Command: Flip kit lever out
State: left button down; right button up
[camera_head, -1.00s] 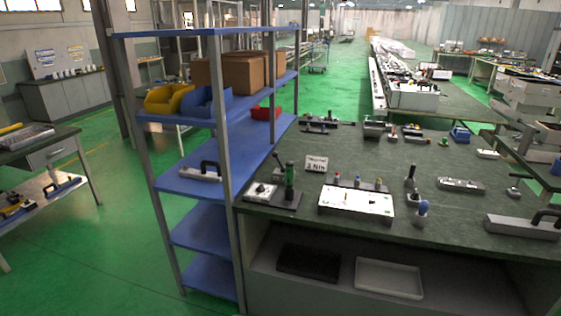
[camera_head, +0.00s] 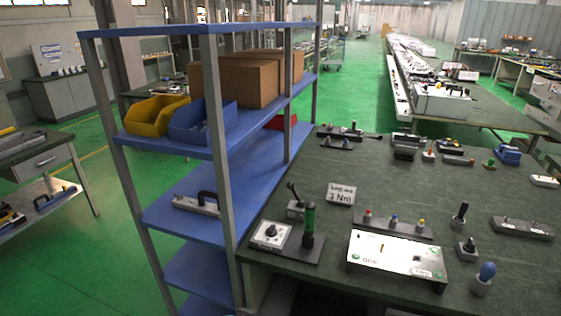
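A dark green workbench (camera_head: 300,277) fills the right half of the view. Near its left end a small lever with a dark handle (camera_head: 293,190) stands tilted on a grey block. In front of it are a white box with a black knob (camera_head: 270,235) and an upright green-handled tool (camera_head: 309,224). I cannot tell which part the task calls the kit lever. Neither of my grippers is in view.
A blue shelf rack (camera_head: 270,140) stands left of the bench, with yellow (camera_head: 157,116) and blue (camera_head: 203,123) bins and cardboard boxes (camera_head: 240,80). Green floor is open at the left.

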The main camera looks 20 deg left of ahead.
aim_at(293, 191)
jog(key=i+j, duration=0.25)
jog(key=i, duration=0.2)
jog(key=i+j, duration=0.25)
jog(key=i, duration=0.25)
